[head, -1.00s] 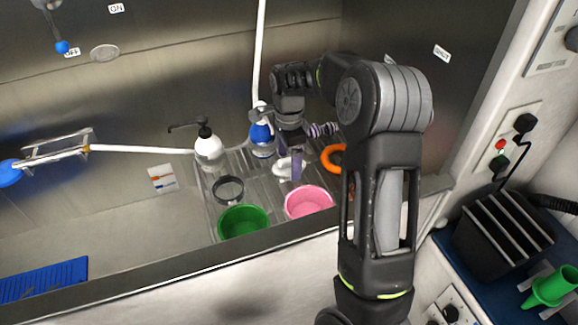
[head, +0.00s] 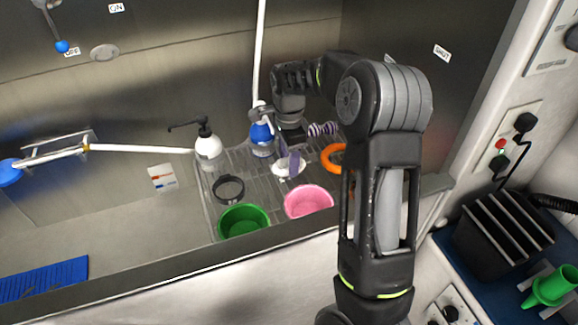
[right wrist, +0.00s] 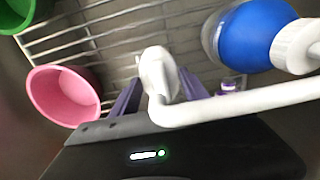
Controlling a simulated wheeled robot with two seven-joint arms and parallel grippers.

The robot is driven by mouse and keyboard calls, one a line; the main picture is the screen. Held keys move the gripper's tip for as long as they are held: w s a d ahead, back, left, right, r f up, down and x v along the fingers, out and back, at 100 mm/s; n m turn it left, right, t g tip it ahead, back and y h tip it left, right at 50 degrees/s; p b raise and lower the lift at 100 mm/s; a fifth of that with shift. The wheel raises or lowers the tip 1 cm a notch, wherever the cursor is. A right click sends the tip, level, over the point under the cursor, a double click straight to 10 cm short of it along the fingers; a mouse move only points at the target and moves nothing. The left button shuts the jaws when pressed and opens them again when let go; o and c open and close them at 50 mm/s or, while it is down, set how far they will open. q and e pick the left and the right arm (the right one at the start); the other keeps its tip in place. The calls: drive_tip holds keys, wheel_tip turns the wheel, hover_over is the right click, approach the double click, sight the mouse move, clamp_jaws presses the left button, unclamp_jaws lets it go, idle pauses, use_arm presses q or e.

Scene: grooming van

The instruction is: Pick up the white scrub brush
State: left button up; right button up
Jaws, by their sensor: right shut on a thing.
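The white scrub brush (head: 287,170) is on the wire rack, low between the purple fingers of my right gripper (head: 288,157) in the head view. The gripper is shut on the brush from above. In the right wrist view, the white brush (right wrist: 158,68) shows between the two purple fingers (right wrist: 160,98). The fingers hide part of it, and I cannot tell whether it is clear of the rack. My left gripper is not in view.
A blue bottle (head: 262,139) stands close left of the gripper, with a white pump bottle (head: 208,147) farther left. Pink (head: 308,202) and green (head: 243,221) bowls, a black ring (head: 229,188) and an orange ring (head: 331,157) are nearby. A white hose (right wrist: 245,104) crosses the wrist view.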

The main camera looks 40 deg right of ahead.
drive_tip(key=c, duration=0.5)
drive_tip(key=shift+r, duration=0.15)
drive_tip(key=shift+c, duration=0.2)
drive_tip(key=shift+r, duration=0.5)
drive_tip(key=s, duration=0.1)
drive_tip(key=s+b, duration=0.1)
drive_tip(key=s, duration=0.1)
drive_tip(key=shift+s+a+f+b, duration=0.1)
drive_tip(key=shift+s+a+b, duration=0.2)
drive_tip(key=shift+a, duration=0.1)
wheel_tip(320, 180, up, 14)
drive_tip(key=shift+s+p, duration=0.15)
drive_tip(key=shift+p, duration=0.2)
